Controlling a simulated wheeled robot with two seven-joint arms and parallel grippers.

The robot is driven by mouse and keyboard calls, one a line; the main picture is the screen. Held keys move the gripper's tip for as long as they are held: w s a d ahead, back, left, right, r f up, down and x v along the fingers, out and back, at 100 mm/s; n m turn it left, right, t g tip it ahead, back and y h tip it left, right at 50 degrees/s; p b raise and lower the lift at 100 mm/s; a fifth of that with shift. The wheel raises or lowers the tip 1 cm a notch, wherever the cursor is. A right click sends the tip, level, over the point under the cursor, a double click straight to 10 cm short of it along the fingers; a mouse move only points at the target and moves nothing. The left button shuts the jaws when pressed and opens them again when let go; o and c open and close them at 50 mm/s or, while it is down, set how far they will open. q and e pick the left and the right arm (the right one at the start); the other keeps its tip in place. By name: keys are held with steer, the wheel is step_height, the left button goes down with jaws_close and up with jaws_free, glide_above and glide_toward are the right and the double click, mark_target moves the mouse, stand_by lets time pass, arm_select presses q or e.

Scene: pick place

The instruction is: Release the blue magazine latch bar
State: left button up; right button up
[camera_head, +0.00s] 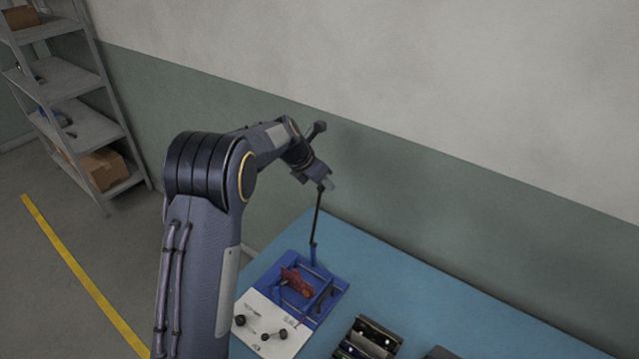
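A blue fixture (337,291) with raised walls lies on the table in the camera_head view. A red part (297,281) sits inside it. A thin dark bar (317,218) stands nearly upright at the fixture's far edge, and its lower end meets a small blue piece (313,254). My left gripper (327,182) is at the top of this bar, well above the fixture. It is too small to tell whether its fingers are closed on the bar. I cannot tell which blue piece is the latch bar. My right gripper is not in view.
A white sheet (252,312) with black knobbed parts lies in front of the fixture. A black tray (368,340) stands to its right. The blue table (430,300) is bare toward the wall. A grey shelf (80,110) stands far left.

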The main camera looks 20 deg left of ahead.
arm_select(q)
steer(key=shift+o, duration=1.4)
steer(key=shift+w+d+f, duration=0.1)
steer(key=shift+w+f, duration=0.2)
steer(key=shift+w, duration=0.05)
steer(key=shift+s+r, duration=0.1)
steer(key=shift+s, duration=0.2)
steer(key=shift+s+a+r, duration=0.1)
steer(key=shift+a+r, duration=0.2)
steer(key=shift+r, duration=0.1)
steer(key=b+v, duration=0.1)
steer(key=v, duration=0.6)
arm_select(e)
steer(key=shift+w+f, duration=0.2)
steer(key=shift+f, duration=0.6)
